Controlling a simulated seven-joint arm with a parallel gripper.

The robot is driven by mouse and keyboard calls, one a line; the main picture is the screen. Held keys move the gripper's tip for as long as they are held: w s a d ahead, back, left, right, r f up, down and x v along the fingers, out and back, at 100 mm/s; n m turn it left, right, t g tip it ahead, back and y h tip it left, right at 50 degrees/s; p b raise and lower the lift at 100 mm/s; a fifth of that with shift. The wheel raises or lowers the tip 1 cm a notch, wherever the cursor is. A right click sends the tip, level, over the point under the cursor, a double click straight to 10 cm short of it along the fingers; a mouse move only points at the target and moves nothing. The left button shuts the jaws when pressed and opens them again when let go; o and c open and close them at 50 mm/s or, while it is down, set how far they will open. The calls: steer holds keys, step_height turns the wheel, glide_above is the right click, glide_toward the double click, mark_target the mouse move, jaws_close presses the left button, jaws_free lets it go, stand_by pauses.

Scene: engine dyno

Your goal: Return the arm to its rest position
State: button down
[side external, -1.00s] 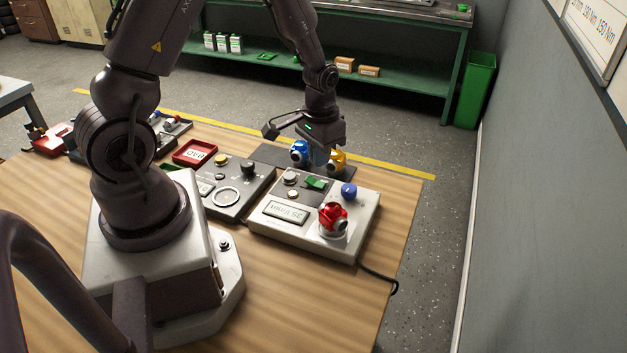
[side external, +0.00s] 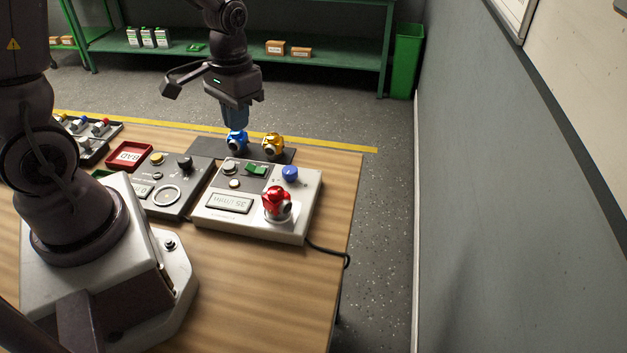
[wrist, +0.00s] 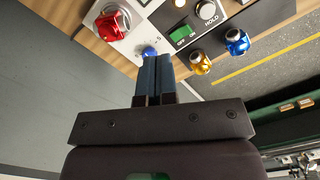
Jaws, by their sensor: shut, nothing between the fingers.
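My gripper (side external: 235,124) is shut and empty, pointing down at the back of the bench. In the side view its blue-grey fingers overlap the top of a blue fitting (side external: 237,141); I cannot tell the gap there. In the wrist view the shut fingers (wrist: 158,62) have nothing between them, and the blue fitting (wrist: 236,41) is well apart to their right. A yellow fitting (side external: 273,144) stands beside the blue one on a dark pad (side external: 205,147). A red fitting (side external: 277,204) sits on the light grey test box (side external: 258,228).
The test box carries a blue knob (side external: 290,173) and a green switch (side external: 255,169). A dark grey box (side external: 172,207), a red BAD tray (side external: 129,155) and a tray of small parts (side external: 88,135) lie to the left. A wall (side external: 480,200) rises at right.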

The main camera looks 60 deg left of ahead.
steer(key=s+d+r+m+t, duration=0.1)
steer(key=s+d+r+t, duration=0.2)
steer(key=r, duration=0.5)
steer(key=s+d+r+m+t, duration=0.2)
steer(key=s+d+r, duration=0.3)
steer(key=r, duration=0.3)
steer(key=shift+d+r+t, duration=0.15)
steer(key=shift+r+t, duration=0.05)
steer(key=shift+t, duration=0.4)
